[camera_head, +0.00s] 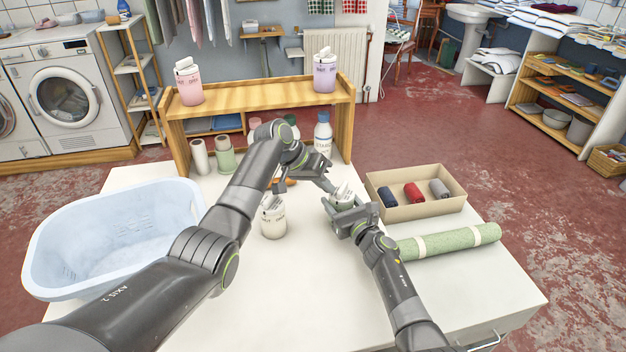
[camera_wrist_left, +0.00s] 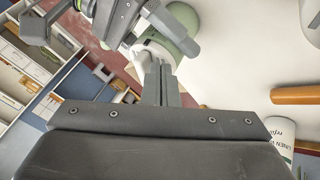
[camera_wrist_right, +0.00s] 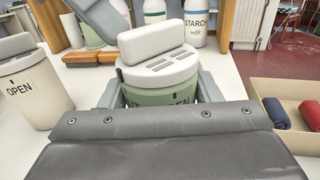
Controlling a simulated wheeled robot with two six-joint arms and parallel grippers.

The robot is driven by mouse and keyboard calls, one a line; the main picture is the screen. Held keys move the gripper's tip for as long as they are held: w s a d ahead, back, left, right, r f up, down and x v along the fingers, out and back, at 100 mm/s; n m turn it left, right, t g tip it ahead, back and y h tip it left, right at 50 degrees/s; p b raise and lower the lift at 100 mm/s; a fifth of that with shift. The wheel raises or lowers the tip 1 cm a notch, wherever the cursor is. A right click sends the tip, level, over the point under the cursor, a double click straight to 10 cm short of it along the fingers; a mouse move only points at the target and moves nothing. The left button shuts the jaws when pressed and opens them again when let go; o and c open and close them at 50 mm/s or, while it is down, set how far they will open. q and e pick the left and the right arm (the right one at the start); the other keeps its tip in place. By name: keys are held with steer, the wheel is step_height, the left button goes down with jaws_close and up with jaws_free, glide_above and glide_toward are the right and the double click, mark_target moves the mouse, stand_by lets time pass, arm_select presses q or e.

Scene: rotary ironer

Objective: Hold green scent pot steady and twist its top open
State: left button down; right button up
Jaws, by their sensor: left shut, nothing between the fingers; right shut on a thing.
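The green scent pot (camera_head: 342,199) has a green body and a white top with a raised grip bar. My right gripper (camera_head: 343,213) is shut around its green body, one finger on each side, as the right wrist view shows (camera_wrist_right: 160,97). The pot stands upright in that view. My left gripper (camera_head: 328,186) is shut and empty, its fingertips close beside the white top. In the left wrist view the shut fingers (camera_wrist_left: 161,84) point at the white top (camera_wrist_left: 150,52); I cannot tell whether they touch it.
A cream pot (camera_head: 273,222) stands left of the green one. Pink (camera_head: 189,87) and purple (camera_head: 325,76) pots stand on the wooden shelf (camera_head: 255,94). A blue basket (camera_head: 60,275), a box of rolls (camera_head: 440,208) and a green roll (camera_head: 450,242) flank the work area. The table front is clear.

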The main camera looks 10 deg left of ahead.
mark_target(340, 196)
arm_select(q)
steer(key=shift+s+d, duration=0.1)
steer(key=shift+d, duration=0.05)
stand_by(0.4)
steer(key=shift+f+n, duration=0.1)
steer(key=shift+n, duration=0.2)
steer(key=shift+s+d+n+t, duration=0.1)
steer(key=shift+n+t, duration=0.2)
steer(key=shift+s+d+n+t+y, duration=0.1)
steer(key=shift+s+n+t+y, duration=0.1)
steer(key=shift+n+t+y, duration=0.5)
steer(key=shift+s+d+n, duration=0.1)
steer(key=shift+s+n, duration=0.05)
steer(key=shift+n, duration=0.15)
steer(key=shift+s+d+n, duration=0.25)
steer(key=shift+s+n, duration=0.1)
steer(key=shift+n, duration=0.35)
steer(key=shift+s+d, duration=0.4)
steer(key=shift+d, duration=0.3)
steer(key=shift+s+d+t, duration=0.15)
steer(key=shift+d+t, duration=0.15)
steer(key=shift+d, duration=0.55)
arm_select(e)
steer(key=shift+a, duration=0.1)
